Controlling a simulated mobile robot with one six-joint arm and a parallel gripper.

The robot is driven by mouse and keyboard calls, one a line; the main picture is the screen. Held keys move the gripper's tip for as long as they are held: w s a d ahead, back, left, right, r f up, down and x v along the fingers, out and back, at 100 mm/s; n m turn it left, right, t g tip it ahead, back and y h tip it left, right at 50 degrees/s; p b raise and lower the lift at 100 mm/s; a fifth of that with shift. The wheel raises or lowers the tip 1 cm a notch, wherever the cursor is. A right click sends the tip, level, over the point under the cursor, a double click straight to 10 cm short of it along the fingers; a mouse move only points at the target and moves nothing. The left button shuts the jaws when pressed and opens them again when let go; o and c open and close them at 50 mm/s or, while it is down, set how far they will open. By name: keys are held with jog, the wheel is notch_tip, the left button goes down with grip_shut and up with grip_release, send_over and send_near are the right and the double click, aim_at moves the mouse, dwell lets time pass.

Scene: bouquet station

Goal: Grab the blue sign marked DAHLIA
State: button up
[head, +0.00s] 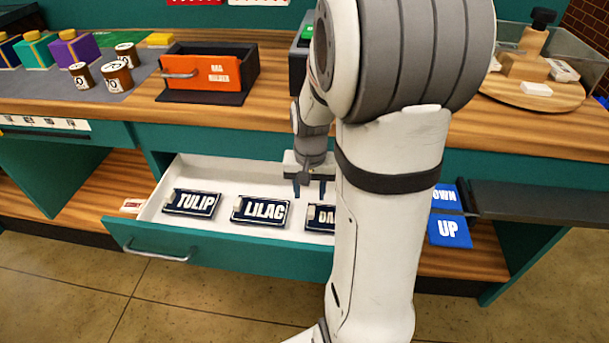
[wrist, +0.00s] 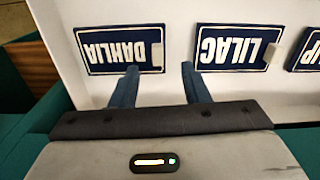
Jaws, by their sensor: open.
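The blue DAHLIA sign (wrist: 112,50) lies flat in the open drawer, whole in the wrist view, with white letters, a white edge line and a small pale tab at one end. In the head view most of the DAHLIA sign (head: 318,216) is hidden behind my arm. My gripper (wrist: 158,72) is open and empty, its fingertips near the DAHLIA sign's tab end and the gap towards the LILAC sign. In the head view my gripper (head: 310,190) is over the drawer's right part. I cannot tell its exact height above the signs.
The LILAC sign (head: 261,211) and TULIP sign (head: 191,202) lie in the same white drawer (head: 230,176), left of DAHLIA in the head view. The drawer front (head: 220,250) has a handle.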

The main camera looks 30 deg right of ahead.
aim_at(311, 208)
jog(key=shift+w+d+f+m, duration=0.3)
jog(key=shift+w+d+f, duration=0.1)
jog(key=shift+d+f, duration=0.4)
jog(key=f, duration=0.2)
jog(key=f+b, duration=0.1)
jog(key=f, duration=0.4)
jog(key=shift+w+f+b, duration=0.15)
jog(key=shift+w+b, duration=0.2)
jog(key=shift+b, duration=0.05)
jog(key=shift+c, duration=0.4)
grip_shut()
